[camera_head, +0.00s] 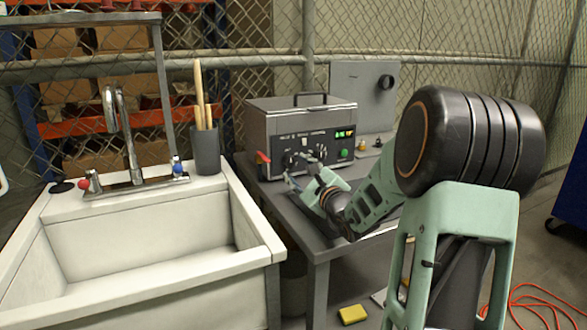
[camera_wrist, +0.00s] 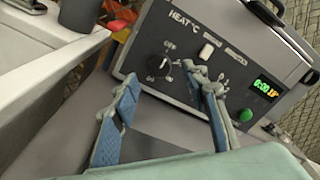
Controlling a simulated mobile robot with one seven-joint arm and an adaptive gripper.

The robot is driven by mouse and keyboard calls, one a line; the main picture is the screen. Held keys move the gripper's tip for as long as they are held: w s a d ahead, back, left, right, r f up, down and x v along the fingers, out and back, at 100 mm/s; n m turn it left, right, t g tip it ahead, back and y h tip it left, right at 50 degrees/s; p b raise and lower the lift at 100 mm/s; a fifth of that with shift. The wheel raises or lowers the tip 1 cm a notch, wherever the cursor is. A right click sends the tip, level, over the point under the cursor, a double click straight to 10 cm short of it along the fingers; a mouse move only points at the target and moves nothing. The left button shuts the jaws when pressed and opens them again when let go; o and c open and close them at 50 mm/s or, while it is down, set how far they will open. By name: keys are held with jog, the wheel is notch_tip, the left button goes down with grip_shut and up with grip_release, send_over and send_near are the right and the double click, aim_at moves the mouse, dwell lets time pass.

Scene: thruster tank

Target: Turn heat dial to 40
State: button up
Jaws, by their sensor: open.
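The heat dial (camera_wrist: 156,68) is a round black knob on the dark front panel of the grey tank (camera_head: 303,122). White markings ring it, with "HEAT°C" and "OFF" above; I cannot read its setting surely. My gripper (camera_wrist: 160,74) is open, its two blue-padded fingers spread in front of the panel. In the wrist view the left fingertip is left of and below the dial, and the right fingertip overlaps the panel to its right. Nothing is between the fingers but the dial behind; contact cannot be told. In the head view my gripper (camera_head: 303,176) partly hides the panel.
A white switch (camera_wrist: 207,50), a lit display (camera_wrist: 266,88) and a green button (camera_wrist: 246,115) share the panel. A white sink (camera_head: 140,250) with a dark cup (camera_head: 206,152) stands left. A grey upright plate (camera_head: 362,98) stands behind the tank.

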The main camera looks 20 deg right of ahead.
aim_at(291, 163)
jog(key=shift+w, duration=1.8)
jog(key=shift+c, duration=0.6)
grip_shut()
